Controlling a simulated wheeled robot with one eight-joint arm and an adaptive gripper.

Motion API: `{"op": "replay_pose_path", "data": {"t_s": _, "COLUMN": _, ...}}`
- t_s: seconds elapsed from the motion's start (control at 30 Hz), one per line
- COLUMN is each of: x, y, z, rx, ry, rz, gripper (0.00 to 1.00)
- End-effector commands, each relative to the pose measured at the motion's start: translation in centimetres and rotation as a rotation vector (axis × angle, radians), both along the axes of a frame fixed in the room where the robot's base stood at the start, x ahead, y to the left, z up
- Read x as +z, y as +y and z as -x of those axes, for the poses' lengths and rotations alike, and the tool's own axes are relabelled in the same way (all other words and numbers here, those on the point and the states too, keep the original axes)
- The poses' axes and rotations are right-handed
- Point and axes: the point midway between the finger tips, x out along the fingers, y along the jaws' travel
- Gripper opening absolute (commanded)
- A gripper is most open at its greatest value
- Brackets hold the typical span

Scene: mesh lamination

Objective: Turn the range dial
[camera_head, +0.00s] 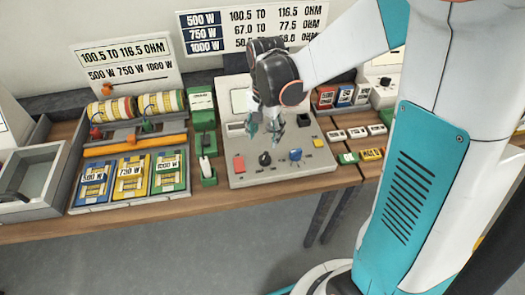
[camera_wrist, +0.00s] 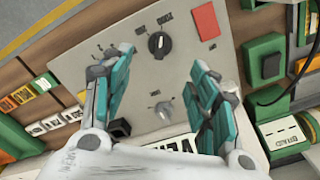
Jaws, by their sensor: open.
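The grey meter panel (camera_head: 290,172) stands on the bench, with a black dial (camera_head: 264,159) near its front edge. In the wrist view the black dial (camera_wrist: 158,44) has a white pointer mark and small labels that I cannot read clearly. A grey knob (camera_wrist: 163,110) sits farther back on the panel, between my fingers in that view. Which knob is the range dial I cannot read for certain. My gripper (camera_head: 265,136) is open above the panel, its teal fingers (camera_wrist: 162,65) apart and holding nothing. The black dial lies just beyond the fingertips in the wrist view.
A green holder with a probe (camera_head: 207,170) stands left of the panel. Coloured resistor trays (camera_head: 130,180) lie farther left. Small labelled blocks (camera_head: 357,132) lie right.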

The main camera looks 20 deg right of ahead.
Motion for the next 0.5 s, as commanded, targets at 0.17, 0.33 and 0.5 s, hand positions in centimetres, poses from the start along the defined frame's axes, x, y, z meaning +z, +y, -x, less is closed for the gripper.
{"op": "replay_pose_path", "data": {"t_s": 0.17, "x": -4.0, "y": 0.0, "z": -0.1, "rx": 0.001, "ry": -0.001, "rz": 0.001, "gripper": 0.54}}
{"op": "replay_pose_path", "data": {"t_s": 0.33, "x": -7.2, "y": 0.0, "z": -0.1, "rx": 0.001, "ry": -0.001, "rz": 0.000, "gripper": 0.54}}
{"op": "replay_pose_path", "data": {"t_s": 0.5, "x": -9.6, "y": 0.0, "z": 0.0, "rx": 0.001, "ry": -0.001, "rz": 0.000, "gripper": 0.54}}
